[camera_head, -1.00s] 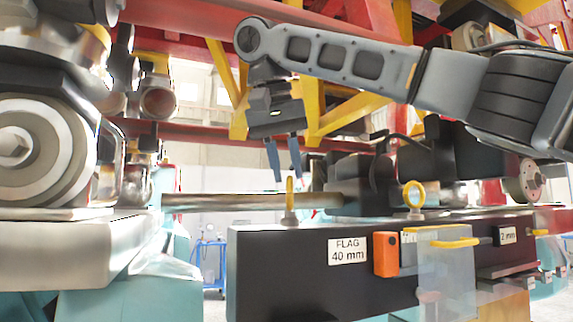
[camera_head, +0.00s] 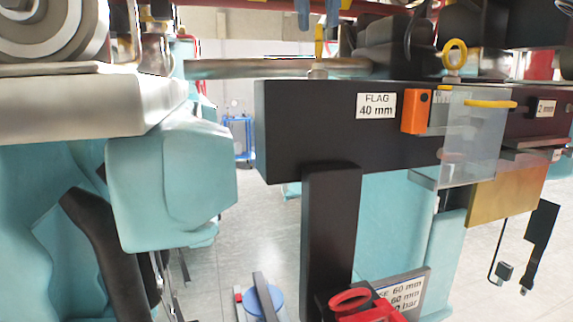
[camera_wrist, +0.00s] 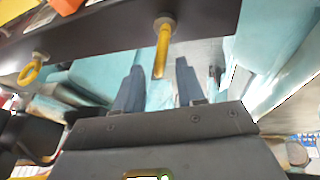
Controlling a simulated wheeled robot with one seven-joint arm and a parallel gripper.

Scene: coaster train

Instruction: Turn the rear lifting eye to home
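Two yellow lifting eyes stand on a black beam (camera_head: 285,120). The left one (camera_head: 319,42) shows edge-on, upright on a grey collar; the right one (camera_head: 454,56) shows its ring face-on. Which is the rear eye is not marked. My gripper (camera_head: 318,14) is at the top edge of the head view, fingers pointing down, one each side of the left eye's top. In the wrist view, my gripper (camera_wrist: 159,68) is open, and the edge-on eye (camera_wrist: 163,48) lies in line with the gap, no visible contact. The other eye (camera_wrist: 29,73) is off to the left.
A "FLAG 40 mm" label (camera_head: 376,106), an orange box (camera_head: 416,112) and a clear guard (camera_head: 472,140) are on the beam's front. A metal rod (camera_head: 235,68) runs behind the left eye. Large machinery (camera_head: 60,95) stands at left; open floor (camera_head: 255,215) shows below.

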